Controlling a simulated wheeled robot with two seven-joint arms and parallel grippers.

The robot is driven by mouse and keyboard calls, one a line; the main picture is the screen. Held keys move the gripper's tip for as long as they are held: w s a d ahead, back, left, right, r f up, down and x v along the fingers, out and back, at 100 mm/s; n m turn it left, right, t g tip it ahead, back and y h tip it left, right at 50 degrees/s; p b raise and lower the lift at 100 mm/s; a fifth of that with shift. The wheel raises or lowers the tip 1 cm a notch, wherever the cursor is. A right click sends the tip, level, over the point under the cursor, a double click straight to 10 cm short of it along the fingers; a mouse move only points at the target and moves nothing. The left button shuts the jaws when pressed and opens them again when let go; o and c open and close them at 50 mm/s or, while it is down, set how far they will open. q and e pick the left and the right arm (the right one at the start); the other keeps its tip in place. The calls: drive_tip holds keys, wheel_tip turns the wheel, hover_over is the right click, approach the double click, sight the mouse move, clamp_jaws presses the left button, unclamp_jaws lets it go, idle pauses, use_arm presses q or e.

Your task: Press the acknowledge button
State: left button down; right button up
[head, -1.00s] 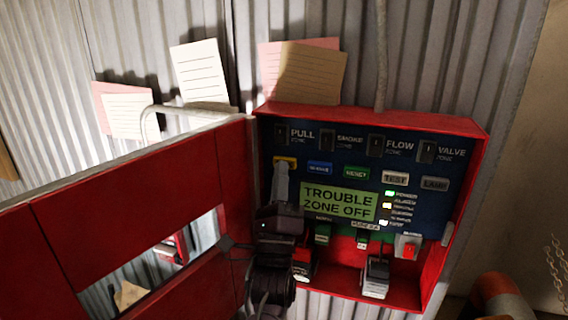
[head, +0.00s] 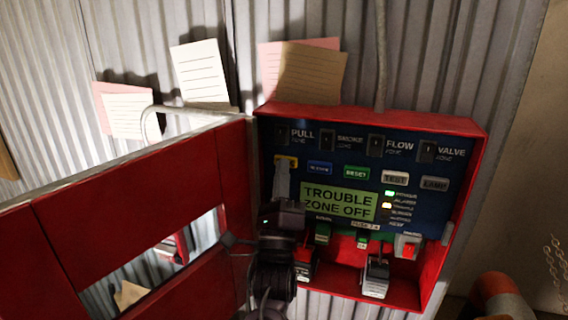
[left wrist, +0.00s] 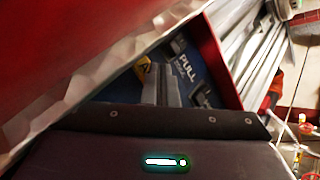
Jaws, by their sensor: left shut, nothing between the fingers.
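The open red panel box (head: 470,200) holds a dark blue control face with a row of buttons. At the left end of that row is a yellow-edged button (head: 291,160), probably the acknowledge button; its label is not readable. My left gripper (head: 282,168) is shut and empty, its fingers pointing up the panel at this button and hiding its lower part. Whether they touch it I cannot tell. In the left wrist view, the shut fingers (left wrist: 160,75) lie beside a bit of yellow (left wrist: 142,78), below the PULL label. My right gripper is not in view.
The red door (head: 130,190) stands open at the left, close beside my left arm. Blue (head: 319,168), green RESET (head: 356,172), TEST and LAMP buttons continue the row. The display (head: 340,202) reads TROUBLE ZONE OFF. Paper notes (head: 300,75) are above.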

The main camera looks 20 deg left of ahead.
use_arm(q)
drive_tip(key=shift+s, duration=0.2)
drive_tip(key=shift+s+p, duration=0.4)
drive_tip(key=shift+s, duration=0.35)
drive_tip(key=s+p, duration=0.1)
drive_tip(key=s, duration=0.4)
drive_tip(key=shift+a+p, duration=0.1)
drive_tip(key=shift+p, duration=0.3)
drive_tip(key=shift+f, duration=0.1)
